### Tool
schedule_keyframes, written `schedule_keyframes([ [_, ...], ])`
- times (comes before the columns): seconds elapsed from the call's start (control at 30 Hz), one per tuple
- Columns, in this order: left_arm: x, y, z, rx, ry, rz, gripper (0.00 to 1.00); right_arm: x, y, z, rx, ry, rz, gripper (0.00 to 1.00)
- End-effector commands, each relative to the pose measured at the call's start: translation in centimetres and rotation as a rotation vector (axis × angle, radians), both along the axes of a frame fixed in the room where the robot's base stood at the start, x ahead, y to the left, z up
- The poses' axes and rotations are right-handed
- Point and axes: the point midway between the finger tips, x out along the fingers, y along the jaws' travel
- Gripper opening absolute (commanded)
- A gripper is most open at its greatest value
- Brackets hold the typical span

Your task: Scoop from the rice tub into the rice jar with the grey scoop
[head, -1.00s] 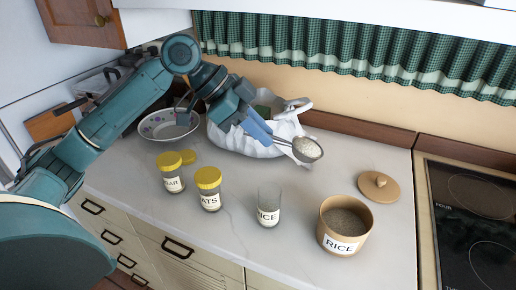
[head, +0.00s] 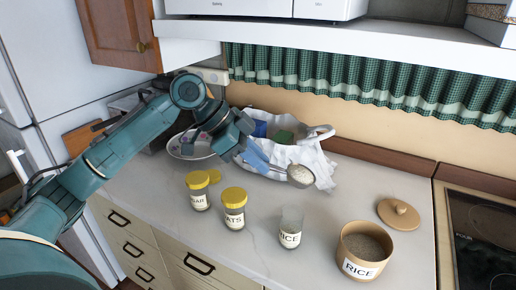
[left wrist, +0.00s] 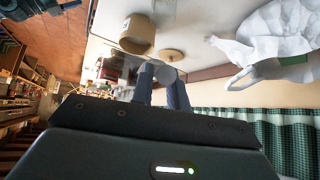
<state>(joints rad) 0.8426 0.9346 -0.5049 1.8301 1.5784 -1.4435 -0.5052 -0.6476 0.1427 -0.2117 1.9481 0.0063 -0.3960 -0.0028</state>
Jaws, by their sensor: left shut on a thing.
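My left gripper (head: 255,158) is shut on the grey scoop (head: 301,176), whose round bowl points right and holds pale grains. The scoop is held above the counter, behind the rice jar in the picture. The left wrist view shows the scoop's bowl (left wrist: 166,74) beyond the fingers. The rice jar (head: 290,233) is clear glass with a RICE label and no lid; its fill level is hard to tell. The rice tub (head: 364,252) is tan, open and filled with greyish-brown grains, to the right of the jar. My right gripper is not in view.
Two yellow-lidded jars (head: 234,210) (head: 198,190) stand left of the rice jar. A white bag (head: 318,158) and a patterned bowl (head: 185,150) are behind. The tub's wooden lid (head: 399,213) lies on the counter (head: 330,205) near the stove (head: 480,225).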

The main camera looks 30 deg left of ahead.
Motion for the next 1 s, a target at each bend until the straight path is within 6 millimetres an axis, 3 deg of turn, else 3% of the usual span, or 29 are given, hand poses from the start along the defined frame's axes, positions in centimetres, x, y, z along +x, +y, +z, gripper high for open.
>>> schedule_keyframes([
  [0.27,-1.5,0.3,-0.5,0.208,-0.479,-0.186,0.0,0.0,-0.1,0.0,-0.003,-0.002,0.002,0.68],
  [0.3,-1.5,0.2,-0.9,0.226,-0.528,-0.203,0.0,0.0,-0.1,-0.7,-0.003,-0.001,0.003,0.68],
  [0.5,-1.6,0.2,-1.4,0.278,-0.658,-0.246,0.0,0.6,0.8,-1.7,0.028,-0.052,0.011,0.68],
  [0.57,-1.5,0.2,-0.4,0.273,-0.649,-0.243,0.0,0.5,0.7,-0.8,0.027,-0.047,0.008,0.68],
  [1.0,-1.8,0.2,-1.0,0.337,-0.793,-0.296,0.0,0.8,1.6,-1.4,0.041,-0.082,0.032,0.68],
])
